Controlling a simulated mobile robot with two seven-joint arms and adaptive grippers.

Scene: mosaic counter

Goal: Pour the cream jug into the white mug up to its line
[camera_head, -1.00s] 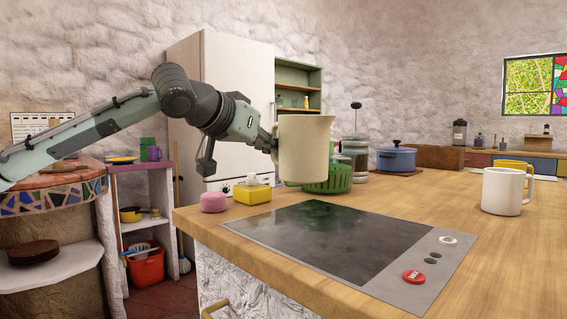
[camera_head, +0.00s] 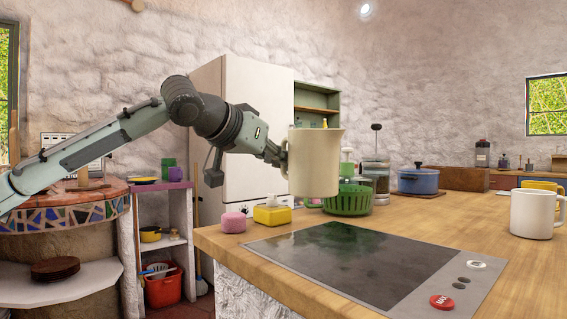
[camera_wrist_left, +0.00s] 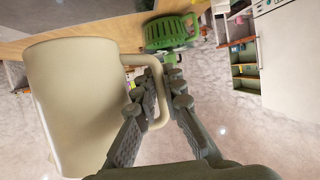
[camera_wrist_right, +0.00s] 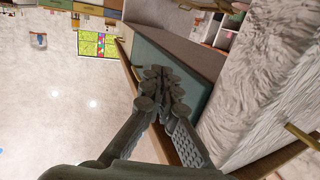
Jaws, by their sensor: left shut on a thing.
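The cream jug (camera_head: 315,165) is upright in the air above the back left of the counter, in the head view. My left gripper (camera_head: 284,158) is shut on the jug's handle. The left wrist view shows the jug (camera_wrist_left: 75,105) with its handle between the fingers (camera_wrist_left: 165,88); its inside is hidden in both views. The white mug (camera_head: 533,214) stands upright on the counter at the far right of the head view, well apart from the jug. Its line and contents cannot be seen. My right gripper (camera_wrist_right: 160,82) shows only in its wrist view, with fingertips together and empty.
A dark hob (camera_head: 345,262) with a red knob lies in the counter (camera_head: 480,225) in front. A pink item (camera_head: 233,222), yellow sponge holder (camera_head: 272,215), green basket (camera_head: 348,202), French press (camera_head: 377,180) and blue pot (camera_head: 418,181) stand behind. A yellow mug (camera_head: 543,186) is behind the white mug.

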